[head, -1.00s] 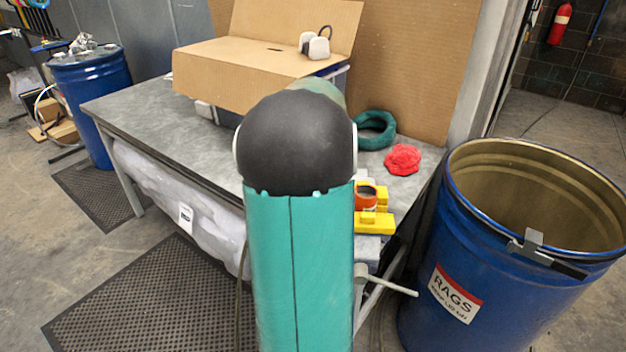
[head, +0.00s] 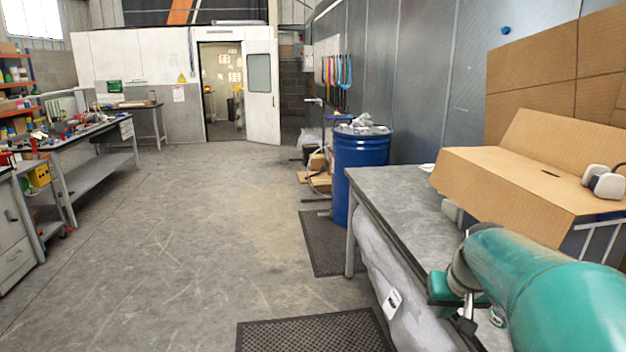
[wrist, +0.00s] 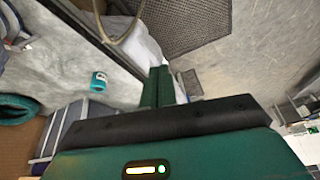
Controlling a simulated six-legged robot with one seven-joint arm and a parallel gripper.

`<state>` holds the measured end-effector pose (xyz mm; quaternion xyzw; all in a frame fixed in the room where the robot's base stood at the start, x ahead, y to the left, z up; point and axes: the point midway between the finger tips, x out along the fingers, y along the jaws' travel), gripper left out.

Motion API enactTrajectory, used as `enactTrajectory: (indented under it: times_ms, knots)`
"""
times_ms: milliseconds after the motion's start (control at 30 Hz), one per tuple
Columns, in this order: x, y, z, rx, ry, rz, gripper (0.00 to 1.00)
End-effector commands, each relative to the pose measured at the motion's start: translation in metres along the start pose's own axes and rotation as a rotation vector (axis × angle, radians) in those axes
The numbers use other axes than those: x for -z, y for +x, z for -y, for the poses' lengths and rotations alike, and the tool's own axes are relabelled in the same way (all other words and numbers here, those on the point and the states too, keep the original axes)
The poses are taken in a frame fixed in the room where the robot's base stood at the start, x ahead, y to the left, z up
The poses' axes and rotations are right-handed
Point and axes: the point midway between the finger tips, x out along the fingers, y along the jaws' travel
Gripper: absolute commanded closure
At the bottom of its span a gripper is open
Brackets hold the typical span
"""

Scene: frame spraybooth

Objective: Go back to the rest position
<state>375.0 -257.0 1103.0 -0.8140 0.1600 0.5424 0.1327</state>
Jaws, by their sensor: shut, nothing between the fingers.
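My gripper (wrist: 158,86) shows in the wrist view with its two green fingers together and nothing between them. In the head view my gripper (head: 466,312) is at the lower right, at the end of my teal arm, by the front edge of the grey workbench (head: 395,190). Part of it is hidden by the arm, and I cannot tell its exact height over the bench.
A cardboard box (head: 500,185) stands on the bench. A blue drum (head: 362,165) stands behind the bench's far end. Black mats (head: 325,240) lie on the floor. Open floor (head: 200,230) stretches left towards a doorway. A teal roll (wrist: 98,80) shows in the wrist view.

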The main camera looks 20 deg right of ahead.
Motion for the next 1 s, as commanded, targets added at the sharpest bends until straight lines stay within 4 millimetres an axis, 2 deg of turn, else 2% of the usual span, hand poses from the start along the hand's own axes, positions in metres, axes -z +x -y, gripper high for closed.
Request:
enactTrajectory:
  times_ms: [33, 200, 300, 400, 500, 633, 1000]
  knots:
    - [-0.009, -0.01, 0.032, 0.02, -0.047, -0.011, 1.0]
    - [-0.055, -0.036, 0.112, 0.068, -0.171, -0.035, 1.0]
    - [-0.088, -0.049, 0.149, 0.094, -0.244, -0.051, 1.0]
    - [-0.122, -0.059, 0.176, 0.115, -0.311, -0.069, 1.0]
    - [-0.149, -0.065, 0.191, 0.13, -0.36, -0.083, 1.0]
    - [-0.169, -0.068, 0.2, 0.138, -0.393, -0.095, 1.0]
    - [-0.17, -0.068, 0.2, 0.137, -0.394, -0.093, 1.0]
